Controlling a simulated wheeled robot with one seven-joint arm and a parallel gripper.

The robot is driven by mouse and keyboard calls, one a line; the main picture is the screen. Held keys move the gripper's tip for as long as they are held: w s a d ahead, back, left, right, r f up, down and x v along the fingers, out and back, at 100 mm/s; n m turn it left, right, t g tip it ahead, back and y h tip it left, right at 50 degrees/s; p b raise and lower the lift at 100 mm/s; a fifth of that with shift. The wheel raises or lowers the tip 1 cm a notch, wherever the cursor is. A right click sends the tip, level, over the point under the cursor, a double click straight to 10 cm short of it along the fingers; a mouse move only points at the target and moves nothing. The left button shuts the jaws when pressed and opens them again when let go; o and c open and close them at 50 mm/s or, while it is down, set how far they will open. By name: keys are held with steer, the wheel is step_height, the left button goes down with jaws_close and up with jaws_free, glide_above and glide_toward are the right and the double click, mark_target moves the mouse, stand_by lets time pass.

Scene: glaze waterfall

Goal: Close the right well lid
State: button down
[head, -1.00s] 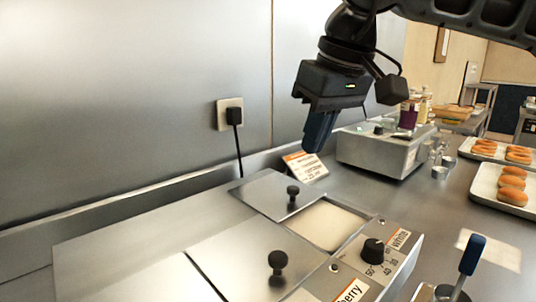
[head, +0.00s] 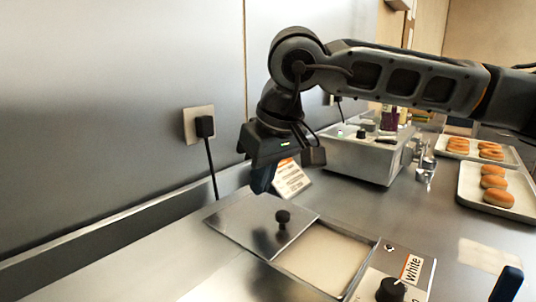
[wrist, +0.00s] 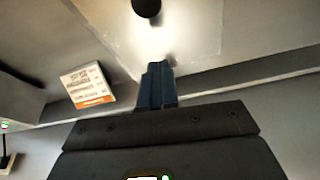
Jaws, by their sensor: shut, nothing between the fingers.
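The right well, labelled "white", stands partly open in the head view, with pale glaze (head: 325,258) showing at its right. Its flat metal lid (head: 243,222) with a black knob (head: 283,217) is shifted to the left and back, overlapping the left part of the opening. My gripper (head: 262,184) is shut and empty, its blue fingers pointing down behind the lid's back edge. In the wrist view the shut fingers (wrist: 157,84) point toward the lid (wrist: 190,38), and the knob (wrist: 146,6) is at the top edge. I cannot tell whether the fingertips touch the lid.
A label card (head: 291,180) stands just behind the lid, close to my gripper. A metal unit (head: 358,153) stands farther back. Trays of doughnuts (head: 500,190) are at the right. A wall socket with a plug (head: 203,127) is at the left.

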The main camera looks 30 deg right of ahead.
mark_target(269, 218)
steer(key=shift+s+d+f+p, duration=0.15)
steer(key=shift+s+f, duration=0.15)
steer(key=shift+s, duration=0.3)
steer(key=shift+s+d+f+p, duration=0.1)
steer(key=shift+s+f, duration=0.15)
steer(key=shift+s, duration=0.35)
steer(key=shift+s+d+f+p, duration=0.15)
steer(key=shift+s+f, duration=0.15)
steer(key=shift+s, duration=0.3)
